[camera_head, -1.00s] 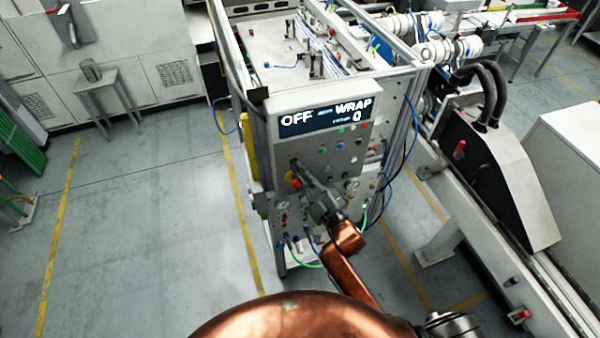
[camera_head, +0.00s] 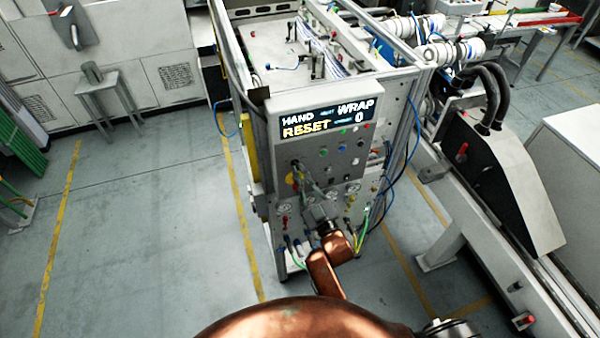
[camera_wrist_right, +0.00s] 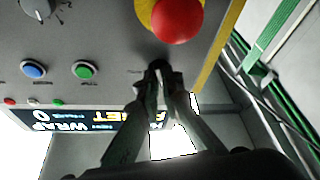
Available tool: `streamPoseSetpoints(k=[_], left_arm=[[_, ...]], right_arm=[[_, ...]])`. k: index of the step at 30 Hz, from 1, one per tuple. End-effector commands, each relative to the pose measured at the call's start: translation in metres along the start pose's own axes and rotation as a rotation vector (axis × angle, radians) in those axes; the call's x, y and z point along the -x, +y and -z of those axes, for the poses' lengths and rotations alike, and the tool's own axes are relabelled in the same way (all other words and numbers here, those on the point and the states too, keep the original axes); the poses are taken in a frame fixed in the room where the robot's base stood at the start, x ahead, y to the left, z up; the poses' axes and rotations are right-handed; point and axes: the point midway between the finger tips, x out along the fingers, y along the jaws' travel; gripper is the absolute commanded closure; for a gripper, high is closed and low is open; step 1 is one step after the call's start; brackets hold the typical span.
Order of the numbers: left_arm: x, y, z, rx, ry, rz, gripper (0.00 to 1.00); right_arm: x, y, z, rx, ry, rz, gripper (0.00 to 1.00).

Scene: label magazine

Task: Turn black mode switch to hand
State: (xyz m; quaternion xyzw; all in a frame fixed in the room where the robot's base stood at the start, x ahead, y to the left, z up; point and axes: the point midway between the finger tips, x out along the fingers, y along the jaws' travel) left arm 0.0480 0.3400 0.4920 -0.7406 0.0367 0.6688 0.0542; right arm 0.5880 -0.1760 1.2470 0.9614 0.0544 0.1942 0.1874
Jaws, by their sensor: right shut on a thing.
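The grey control panel (camera_head: 320,158) stands upright on the front of the machine. Its display (camera_head: 326,119) reads HAND, WRAP, RESET and 0. My left gripper is in neither view.
A blue button (camera_wrist_right: 33,70), a green button (camera_wrist_right: 85,70) and a grey knob (camera_wrist_right: 38,8) are on the same panel. Cables and hoses (camera_head: 362,232) hang below it. Open floor (camera_head: 150,220) lies to the left.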

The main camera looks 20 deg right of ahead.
Motion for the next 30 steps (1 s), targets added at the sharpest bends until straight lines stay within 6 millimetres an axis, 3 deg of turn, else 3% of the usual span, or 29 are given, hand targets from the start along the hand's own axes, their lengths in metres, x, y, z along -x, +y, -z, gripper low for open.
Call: streamPoseSetpoints(k=[7,8,15,25,30], left_arm=[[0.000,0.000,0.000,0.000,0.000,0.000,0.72],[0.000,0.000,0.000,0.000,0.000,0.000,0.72],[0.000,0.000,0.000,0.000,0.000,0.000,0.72],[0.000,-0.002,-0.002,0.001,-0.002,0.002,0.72],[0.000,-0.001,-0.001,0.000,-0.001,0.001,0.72]], right_arm=[[-0.002,0.001,0.004,0.001,0.009,-0.002,1.00],[-0.002,0.001,0.004,0.001,0.009,-0.002,0.92],[-0.001,0.001,0.002,0.001,0.005,-0.001,0.77],[0.003,0.000,0.000,0.001,-0.001,0.000,0.77],[0.026,0.000,-0.001,0.002,-0.002,0.000,0.77]])
